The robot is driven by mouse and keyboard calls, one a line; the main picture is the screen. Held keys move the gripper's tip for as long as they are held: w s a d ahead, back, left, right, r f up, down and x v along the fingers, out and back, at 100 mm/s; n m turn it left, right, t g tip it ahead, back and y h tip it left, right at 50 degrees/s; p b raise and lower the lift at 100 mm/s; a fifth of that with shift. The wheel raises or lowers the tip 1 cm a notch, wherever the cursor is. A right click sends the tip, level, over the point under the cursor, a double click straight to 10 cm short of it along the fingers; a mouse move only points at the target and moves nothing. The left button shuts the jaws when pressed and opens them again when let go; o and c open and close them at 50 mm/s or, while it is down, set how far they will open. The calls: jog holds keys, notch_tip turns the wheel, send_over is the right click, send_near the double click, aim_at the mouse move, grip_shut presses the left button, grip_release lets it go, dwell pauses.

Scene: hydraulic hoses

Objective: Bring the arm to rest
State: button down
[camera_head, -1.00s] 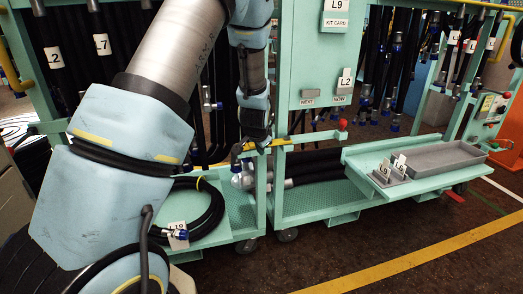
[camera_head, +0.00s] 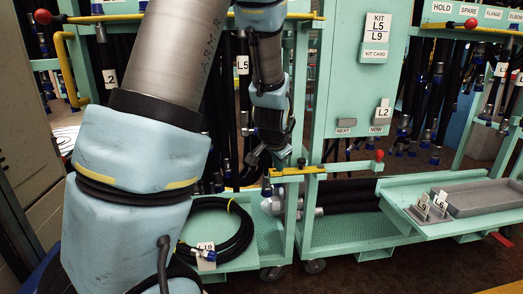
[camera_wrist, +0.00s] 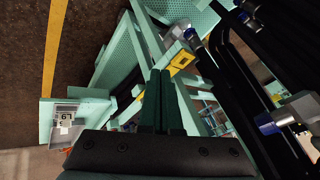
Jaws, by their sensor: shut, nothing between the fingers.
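My arm reaches up on the left of the head view and comes down again in front of the hose rack. My gripper (camera_head: 258,157) hangs fingers-down near the green cart post; it is small and dark there. In the wrist view my gripper (camera_wrist: 160,98) shows its two fingers pressed together with nothing between them. No hose is held.
A black coiled hose (camera_head: 222,231) tagged L19 lies on the cart's lower shelf. Hoses with metal ends (camera_wrist: 290,115) hang close on the right of the wrist view. A grey tray (camera_head: 485,197) sits on the side shelf (camera_head: 396,191). Dark floor shows in front.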

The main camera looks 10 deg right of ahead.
jog(key=s+a+r+n+g+y, duration=0.1)
jog(key=s+a+n+g, duration=0.1)
jog(key=s+a+n, duration=0.5)
jog(key=s+a+n+g+y, duration=0.1)
jog(key=s+a+n+g, duration=0.25)
jog(key=s+a, duration=0.7)
jog(key=w+a+r+p, duration=0.1)
jog(key=a+r+p, duration=0.2)
jog(key=r+p, duration=0.9)
jog(key=shift+w+r+t, duration=0.25)
jog(key=shift+t, duration=0.1)
